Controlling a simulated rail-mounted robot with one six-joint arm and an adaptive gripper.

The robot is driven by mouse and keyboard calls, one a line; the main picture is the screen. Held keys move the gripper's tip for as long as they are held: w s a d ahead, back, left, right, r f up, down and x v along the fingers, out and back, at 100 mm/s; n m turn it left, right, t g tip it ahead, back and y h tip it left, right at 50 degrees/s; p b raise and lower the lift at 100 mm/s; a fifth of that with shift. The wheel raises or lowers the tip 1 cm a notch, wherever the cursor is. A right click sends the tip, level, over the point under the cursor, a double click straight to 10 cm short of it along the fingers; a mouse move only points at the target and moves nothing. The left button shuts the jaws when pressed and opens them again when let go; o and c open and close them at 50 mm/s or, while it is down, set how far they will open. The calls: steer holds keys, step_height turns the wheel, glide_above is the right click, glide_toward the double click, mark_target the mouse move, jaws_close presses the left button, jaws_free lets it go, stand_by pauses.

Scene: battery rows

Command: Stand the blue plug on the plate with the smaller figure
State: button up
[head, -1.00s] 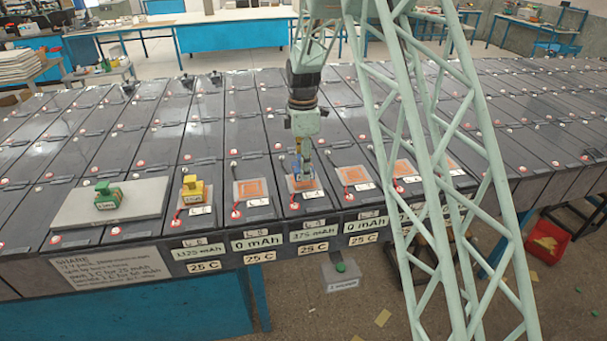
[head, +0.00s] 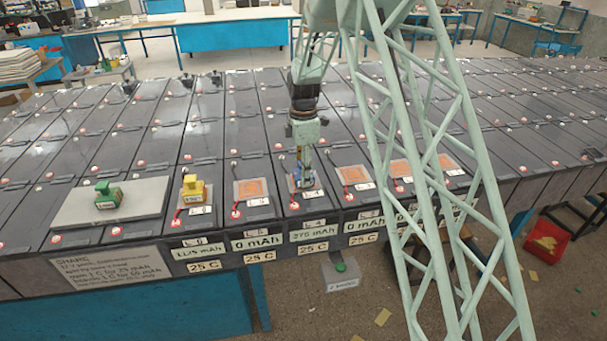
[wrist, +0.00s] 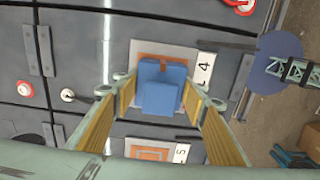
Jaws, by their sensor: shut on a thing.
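My gripper (head: 304,178) is shut on the blue plug (wrist: 160,96), with one finger on each side in the wrist view. The plug is over the pale plate with an orange square (wrist: 138,48) beside the 4 tag (wrist: 204,68). It hides most of that plate; whether it touches cannot be told. In the head view, the sign below this plate (head: 312,235) seems to read 375 mAh. The yellow plug (head: 193,188) stands on the plate to the left, above a sign reading about 1125 mAh (head: 197,253).
A bare orange-square plate (head: 250,190) lies between, above a 0 mAh sign (head: 257,243). Another bare plate (head: 350,175) lies right, partly near my lattice frame. A green plug (head: 107,195) stands on a grey board (head: 150,205) at left. Red leads lie beside the plates.

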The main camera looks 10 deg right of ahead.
steer(key=o, duration=0.9)
steer(key=shift+o, duration=0.2)
steer(key=shift+r, duration=0.1)
step_height(320, 180, up, 11)
steer(key=shift+r, duration=0.5)
stand_by(0.5)
